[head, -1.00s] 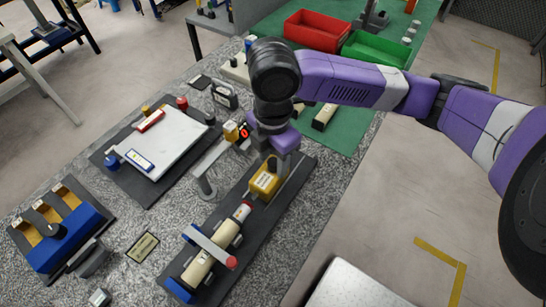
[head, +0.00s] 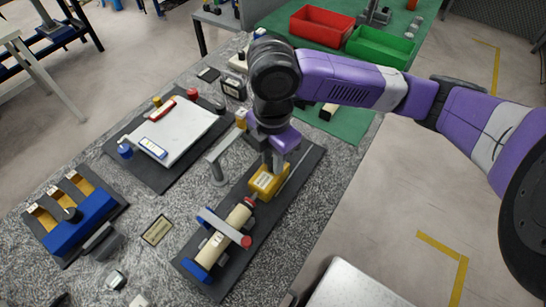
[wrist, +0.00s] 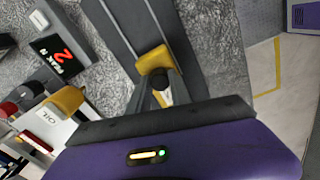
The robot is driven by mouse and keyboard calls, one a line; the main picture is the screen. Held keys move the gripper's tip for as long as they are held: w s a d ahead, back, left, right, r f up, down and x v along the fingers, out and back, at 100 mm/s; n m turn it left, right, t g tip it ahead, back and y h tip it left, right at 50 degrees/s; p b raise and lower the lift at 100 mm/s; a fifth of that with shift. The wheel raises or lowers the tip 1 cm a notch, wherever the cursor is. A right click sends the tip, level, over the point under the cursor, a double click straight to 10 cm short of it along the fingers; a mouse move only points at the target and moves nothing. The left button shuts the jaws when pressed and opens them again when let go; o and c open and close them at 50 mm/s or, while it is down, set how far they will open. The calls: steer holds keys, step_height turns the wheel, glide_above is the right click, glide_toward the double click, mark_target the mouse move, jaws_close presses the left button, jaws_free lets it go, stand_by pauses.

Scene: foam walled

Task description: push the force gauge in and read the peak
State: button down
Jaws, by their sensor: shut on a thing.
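The yellow force gauge (head: 268,181) sits on a dark rail plate (head: 300,172). My gripper (head: 273,163) is shut on the gauge from above. In the wrist view, part of the yellow gauge (wrist: 155,60) shows beyond my gripper (wrist: 160,88). A cream cylinder (head: 217,246) lies along the same plate under a grey strap, with a red end facing the gauge. Gauge tip and red end are very close; I cannot tell whether they touch. A black display (wrist: 57,58) marked PEAK N shows a red digit that looks like 2.
A grey post with an arm (head: 217,172) stands left of the rail. A board with white paper (head: 180,135) lies farther left. A blue-fronted tray (head: 80,222) sits at the left edge. Red (head: 322,22) and green (head: 380,46) bins stand behind.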

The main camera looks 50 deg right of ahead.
steer(key=c, duration=1.2)
jaws_free()
steer(key=shift+r, duration=3.95)
